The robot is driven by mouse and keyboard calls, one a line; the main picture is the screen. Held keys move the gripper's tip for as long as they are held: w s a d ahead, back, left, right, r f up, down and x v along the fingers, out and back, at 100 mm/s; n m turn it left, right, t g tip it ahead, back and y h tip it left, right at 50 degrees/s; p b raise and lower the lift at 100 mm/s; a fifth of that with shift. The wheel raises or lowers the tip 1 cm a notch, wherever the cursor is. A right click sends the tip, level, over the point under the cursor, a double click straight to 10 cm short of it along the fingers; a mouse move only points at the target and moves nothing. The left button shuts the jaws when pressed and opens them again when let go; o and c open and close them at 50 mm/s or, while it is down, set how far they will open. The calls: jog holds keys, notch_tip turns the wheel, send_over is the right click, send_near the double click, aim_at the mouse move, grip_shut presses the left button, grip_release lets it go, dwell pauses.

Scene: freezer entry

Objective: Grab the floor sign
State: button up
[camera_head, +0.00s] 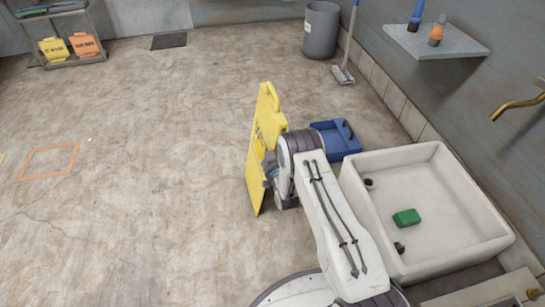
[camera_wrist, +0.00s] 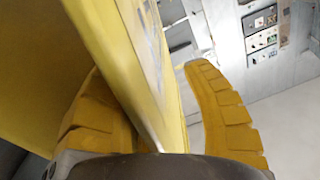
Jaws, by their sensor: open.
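The yellow floor sign (camera_head: 262,145) stands upright on the floor near the middle of the head view, with a handle opening at its top and dark lettering on its face. My gripper (camera_head: 269,172) is at the sign's right side, partly hidden by my arm. In the wrist view the sign (camera_wrist: 125,60) runs between the two yellow-padded fingers of my gripper (camera_wrist: 150,105). The left finger is partly hidden behind the sign's panel. The right finger stands apart from the sign with a visible gap. The fingers are open around the sign's edge.
A white sink (camera_head: 440,250) with a green block (camera_head: 406,218) is at the right. A blue bin (camera_head: 338,140) lies just behind my arm. A grey barrel (camera_head: 321,30) and a broom (camera_head: 345,65) stand at the back.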

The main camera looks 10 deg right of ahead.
jog(key=shift+w, duration=0.1)
grip_shut()
dwell(0.5)
